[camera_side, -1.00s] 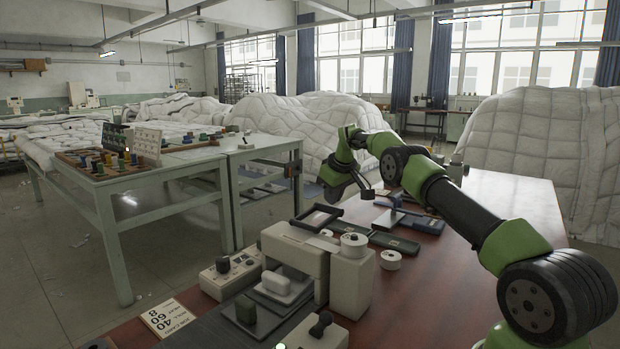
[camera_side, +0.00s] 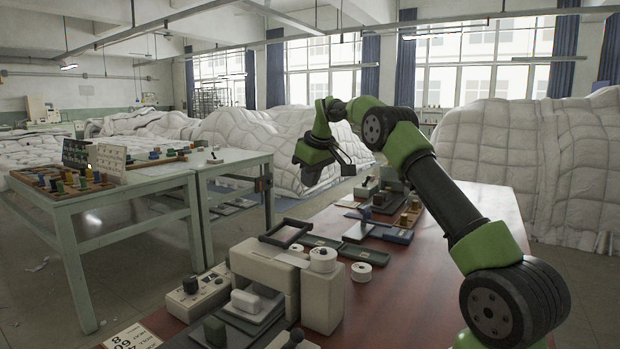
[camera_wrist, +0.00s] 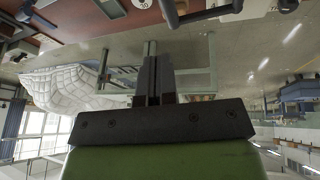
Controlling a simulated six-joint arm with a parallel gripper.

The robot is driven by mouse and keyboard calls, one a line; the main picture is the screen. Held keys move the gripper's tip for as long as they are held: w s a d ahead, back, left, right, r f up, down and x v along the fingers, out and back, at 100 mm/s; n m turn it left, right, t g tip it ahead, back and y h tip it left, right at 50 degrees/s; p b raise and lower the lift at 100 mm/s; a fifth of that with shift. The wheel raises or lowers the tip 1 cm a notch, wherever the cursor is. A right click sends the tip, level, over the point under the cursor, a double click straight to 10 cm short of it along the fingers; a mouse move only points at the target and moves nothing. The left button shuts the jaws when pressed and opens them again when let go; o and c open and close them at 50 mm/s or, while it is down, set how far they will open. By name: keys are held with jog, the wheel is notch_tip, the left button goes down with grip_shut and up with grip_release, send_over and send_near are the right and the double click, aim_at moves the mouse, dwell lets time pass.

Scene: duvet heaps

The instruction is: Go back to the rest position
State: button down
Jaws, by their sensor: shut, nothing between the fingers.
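My gripper (camera_side: 343,160) hangs in the air above the far part of the red-brown table (camera_side: 390,297), at the end of my green and black arm. In the wrist view my gripper (camera_wrist: 153,60) shows as two dark fingers close together, with nothing between them. It is shut and touches nothing that I can see.
A green table (camera_side: 75,225) stands to the left. White duvet heaps (camera_side: 530,150) rise behind.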

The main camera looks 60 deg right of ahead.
dwell(0.4)
jog(key=s+a+r+t+y, duration=0.1)
jog(key=s+a+r, duration=0.35)
jog(key=a, duration=0.55)
jog(key=s+a+r+t+y, duration=0.1)
jog(key=s+a+r, duration=0.4)
jog(key=a, duration=0.4)
jog(key=s+a+f+m+y, duration=0.1)
jog(key=s+a+f, duration=0.1)
jog(key=s+a, duration=0.3)
jog(key=s+a+f+m+t+y, duration=0.1)
jog(key=s+a+f, duration=0.2)
jog(key=s, duration=0.8)
jog(key=a, duration=0.2)
jog(key=shift+a, duration=0.4)
jog(key=shift+f, duration=0.1)
